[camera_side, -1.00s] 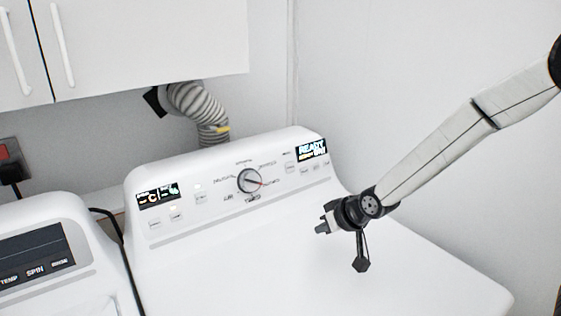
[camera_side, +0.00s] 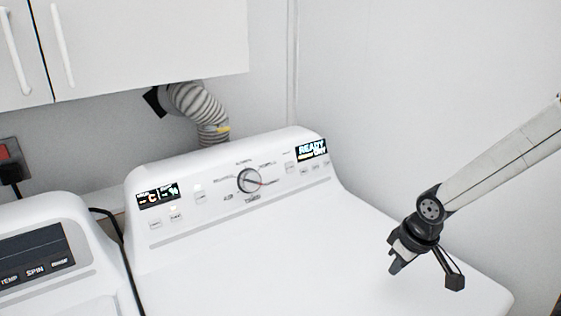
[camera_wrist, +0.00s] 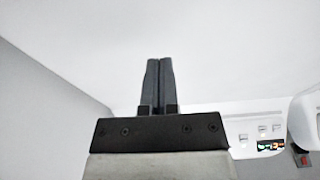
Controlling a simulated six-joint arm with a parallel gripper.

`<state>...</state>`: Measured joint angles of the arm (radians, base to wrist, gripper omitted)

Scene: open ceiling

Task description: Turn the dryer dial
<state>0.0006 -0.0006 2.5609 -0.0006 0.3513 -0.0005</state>
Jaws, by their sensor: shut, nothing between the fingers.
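The dryer dial (camera_side: 249,181) is a round dark-and-silver knob in the middle of the dryer's white back panel, with a reddish pointer mark toward its lower right. Printed settings ring it. The dryer (camera_side: 300,240) has a wide white top. My gripper (camera_side: 395,268) is above the right part of that top, well right of the dial and apart from it. In the wrist view, the two dark fingers (camera_wrist: 158,75) are pressed together with nothing between them. The dial does not show there; part of the panel with a small display (camera_wrist: 270,146) shows at the lower right.
A lit display (camera_side: 311,149) sits at the panel's right end and another (camera_side: 158,196) at its left. A washer (camera_side: 45,255) stands at the left. A ribbed hose (camera_side: 200,108) rises behind the dryer under white cabinets (camera_side: 150,45). The dryer top is bare.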

